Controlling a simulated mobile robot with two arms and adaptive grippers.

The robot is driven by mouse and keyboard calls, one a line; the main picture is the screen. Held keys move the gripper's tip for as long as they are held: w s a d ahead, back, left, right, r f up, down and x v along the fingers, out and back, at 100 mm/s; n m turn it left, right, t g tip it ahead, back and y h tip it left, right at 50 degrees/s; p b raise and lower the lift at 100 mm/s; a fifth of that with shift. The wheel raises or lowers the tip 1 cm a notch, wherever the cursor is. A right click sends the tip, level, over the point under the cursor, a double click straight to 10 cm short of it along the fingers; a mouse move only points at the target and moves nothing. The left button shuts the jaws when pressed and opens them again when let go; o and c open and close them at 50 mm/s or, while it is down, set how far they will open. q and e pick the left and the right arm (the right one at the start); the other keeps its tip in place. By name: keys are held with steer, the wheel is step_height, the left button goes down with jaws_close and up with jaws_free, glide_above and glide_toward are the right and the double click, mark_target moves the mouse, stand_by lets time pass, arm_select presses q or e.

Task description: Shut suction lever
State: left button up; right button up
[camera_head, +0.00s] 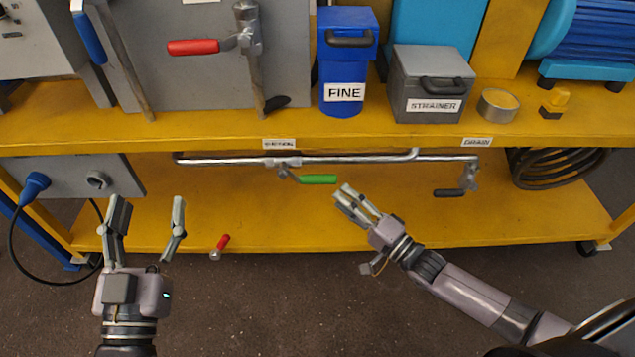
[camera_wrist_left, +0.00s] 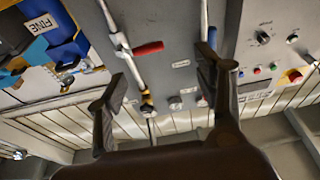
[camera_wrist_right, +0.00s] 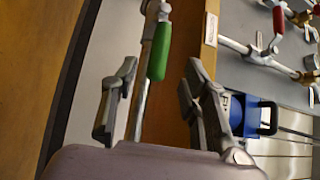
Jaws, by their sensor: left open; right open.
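The suction lever is a green handle (camera_head: 318,180) on a valve under a small label (camera_head: 279,143), which appears to read SUCTION, on the lower pipe. The handle points right, roughly along the pipe (camera_head: 225,160). My right gripper (camera_head: 347,198) is open, just right of and below the handle's free end. In the right wrist view the green handle (camera_wrist_right: 160,52) appears between and ahead of the two fingers (camera_wrist_right: 160,95). I cannot tell whether they touch it. My left gripper (camera_head: 147,208) is open and empty at the lower left, away from the lever.
A dark lever (camera_head: 449,193) hangs under the DRAIN label (camera_head: 477,142). A red lever (camera_head: 194,47) is on the grey panel above. A blue FINE bin (camera_head: 345,60) and grey STRAINER box (camera_head: 430,80) stand on the yellow shelf. A small red-handled item (camera_head: 221,246) lies low down.

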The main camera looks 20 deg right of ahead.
mark_target(318, 180)
steer(key=b+x, duration=0.1)
steer(key=x, duration=0.7)
steer(key=shift+w+b, duration=0.2)
steer(key=shift+b, duration=0.2)
steer(key=shift+w+a, duration=0.25)
arm_select(q)
steer(key=s+r+t+h, duration=0.2)
steer(key=s+r+t, duration=0.3)
steer(key=r, duration=0.3)
steer(key=shift+t, duration=0.4)
arm_select(e)
jaws_close()
